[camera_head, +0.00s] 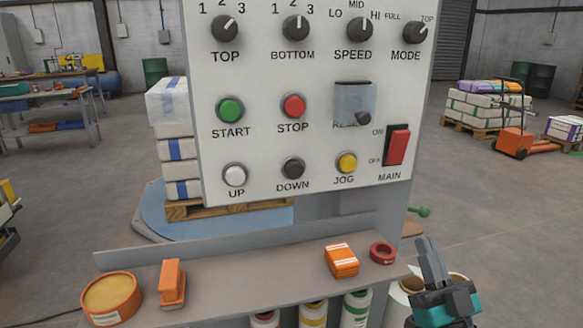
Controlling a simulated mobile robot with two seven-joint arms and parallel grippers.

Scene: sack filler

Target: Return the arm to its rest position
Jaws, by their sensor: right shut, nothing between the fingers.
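My right gripper (432,262) shows at the lower right, in front of and to the right of the shelf's right end. Its dark fingers point up and are shut with nothing between them. It is apart from the control panel (258,70) and touches none of its controls. The panel has knobs, a green START button (230,109), a red STOP button (293,106), a yellow JOG button (347,163) and a red MAIN rocker switch (397,146). A clear cover (354,100) sits over the RESET place. My left gripper is out of view.
A narrow shelf (215,275) below the panel holds an orange tin (110,297), an orange tool (172,283), an orange packet (341,261) and a red ring (382,252). Bottles (356,308) stand under it. A pallet of sacks (177,160) is behind.

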